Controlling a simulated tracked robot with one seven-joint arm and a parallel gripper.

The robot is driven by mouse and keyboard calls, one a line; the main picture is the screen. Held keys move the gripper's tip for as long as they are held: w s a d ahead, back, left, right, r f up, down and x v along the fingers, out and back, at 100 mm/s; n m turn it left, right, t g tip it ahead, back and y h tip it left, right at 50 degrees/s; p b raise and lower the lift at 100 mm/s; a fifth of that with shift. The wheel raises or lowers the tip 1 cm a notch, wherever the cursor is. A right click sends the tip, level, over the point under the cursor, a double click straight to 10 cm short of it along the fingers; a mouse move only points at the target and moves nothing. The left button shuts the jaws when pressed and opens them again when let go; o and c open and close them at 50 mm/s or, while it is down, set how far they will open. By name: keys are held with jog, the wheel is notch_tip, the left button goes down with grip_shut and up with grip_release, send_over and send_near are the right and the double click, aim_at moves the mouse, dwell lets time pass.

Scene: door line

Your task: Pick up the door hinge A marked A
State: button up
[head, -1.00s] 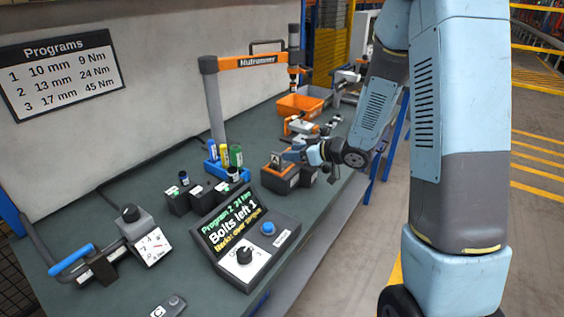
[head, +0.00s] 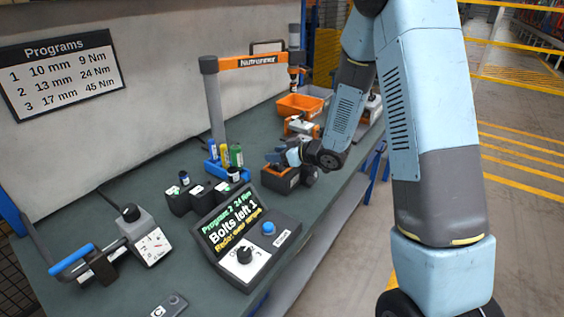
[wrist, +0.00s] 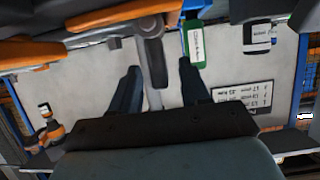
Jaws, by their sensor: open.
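My gripper (head: 273,158) is over the dark box with an orange top (head: 280,180), near the middle of the bench. In the wrist view its two dark fingers (wrist: 159,64) are apart, with a dark grey upright piece (wrist: 152,60) showing between their tips. This piece joins a lighter grey part by the orange-edged box (wrist: 110,14). It may be door hinge A, but no letter A is readable on it. Contact with the fingers cannot be seen. In the head view my gripper hides most of what sits on the box.
A console with a lit screen (head: 232,228) stands in front. The nutrunner post (head: 214,110) rises behind. An orange bin (head: 299,105) stands farther back.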

grip_shut()
dwell(1.3)
